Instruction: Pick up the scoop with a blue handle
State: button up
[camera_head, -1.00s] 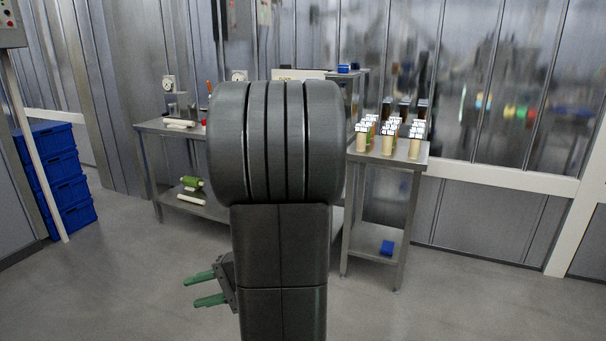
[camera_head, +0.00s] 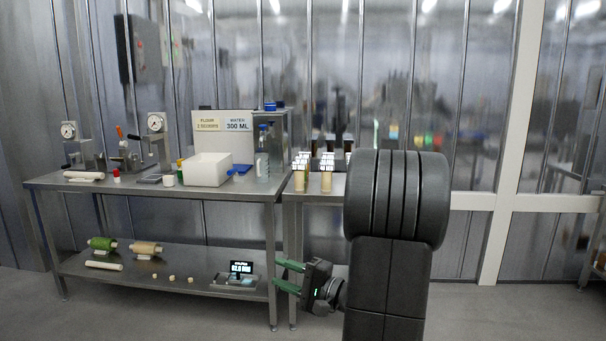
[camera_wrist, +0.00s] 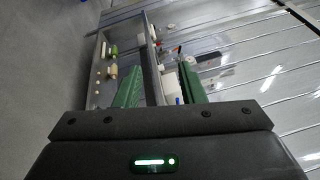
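A small blue item (camera_head: 242,168), perhaps the scoop's blue handle, shows at the right side of the white bin (camera_head: 207,171) on the steel table; it is too small to be sure. A small blue spot (camera_wrist: 179,99) also shows between the fingers in the wrist view, too small to identify. My gripper (camera_head: 280,275) has green fingers, open and empty, in front of the table's right end and below its top. In the wrist view my gripper (camera_wrist: 161,66) shows its two fingers wide apart, with the table beyond.
The steel table (camera_head: 130,190) also holds dial scales, a clear bottle (camera_head: 262,155) and a sign (camera_head: 222,124). Its lower shelf holds dough-like rolls and a display (camera_head: 241,268). A second table with several jars (camera_head: 326,180) stands right. Open floor lies in front.

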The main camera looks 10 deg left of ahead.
aim_at(236, 178)
jog(key=i+j+z, duration=0.25)
jog(key=i+j, duration=0.15)
jog(key=j, duration=0.25)
jog(key=i+j+z, duration=0.1)
jog(key=j, duration=0.25)
jog(key=i+j+z, duration=0.15)
jog(key=j, duration=0.2)
jog(key=i+j+z, duration=0.1)
jog(key=j, duration=0.3)
jog(key=i+j+z, duration=0.1)
jog(key=i+j, duration=0.15)
jog(key=j, duration=0.15)
jog(key=i+j+z, duration=0.15)
jog(key=j, duration=0.25)
jog(key=i+j, duration=0.1)
jog(key=j, duration=0.35)
jog(key=i+j, duration=0.1)
jog(key=j, duration=0.35)
jog(key=i+j, duration=0.1)
jog(key=j, duration=0.35)
